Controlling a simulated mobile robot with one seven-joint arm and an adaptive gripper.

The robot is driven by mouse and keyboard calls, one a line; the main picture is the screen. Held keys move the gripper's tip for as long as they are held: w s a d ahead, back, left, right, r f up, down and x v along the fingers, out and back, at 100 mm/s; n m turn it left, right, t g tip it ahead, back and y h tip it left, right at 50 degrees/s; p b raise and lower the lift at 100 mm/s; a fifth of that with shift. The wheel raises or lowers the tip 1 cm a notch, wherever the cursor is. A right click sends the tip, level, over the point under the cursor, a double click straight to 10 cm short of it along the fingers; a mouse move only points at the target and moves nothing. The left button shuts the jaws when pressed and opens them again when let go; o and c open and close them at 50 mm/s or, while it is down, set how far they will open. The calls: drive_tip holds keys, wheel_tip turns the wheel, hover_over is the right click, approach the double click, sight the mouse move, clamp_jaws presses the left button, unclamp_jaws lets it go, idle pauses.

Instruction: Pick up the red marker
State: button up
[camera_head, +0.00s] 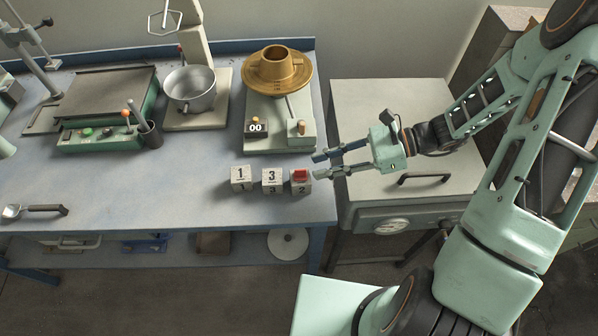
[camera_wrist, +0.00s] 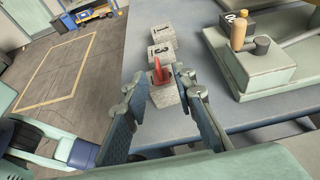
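The red marker (camera_head: 300,175) is a small red piece on top of the concrete cube numbered 2 (camera_head: 301,189), near the front right of the blue bench. In the wrist view the red marker (camera_wrist: 158,72) shows between my two fingers, farther out than or close to the fingertips; whether they touch it I cannot tell. My gripper (camera_head: 318,165) is open and just to the right of the cube in the head view. Its fingers in the wrist view (camera_wrist: 158,85) are spread on both sides of the marker and cube.
Cubes numbered 3 (camera_head: 272,181) and 1 (camera_head: 241,179) stand in a row to the left. A grey apparatus with a brass ring (camera_head: 278,68) stands behind. A grey cabinet (camera_head: 385,110) is beside the bench (camera_head: 150,190). The bench front left holds a scoop (camera_head: 35,211).

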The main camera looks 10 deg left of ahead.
sight(300, 170)
drive_tip(key=shift+p+x, duration=0.35)
drive_tip(key=shift+x, duration=2.75)
drive_tip(key=shift+s+r, duration=0.15)
clamp_jaws()
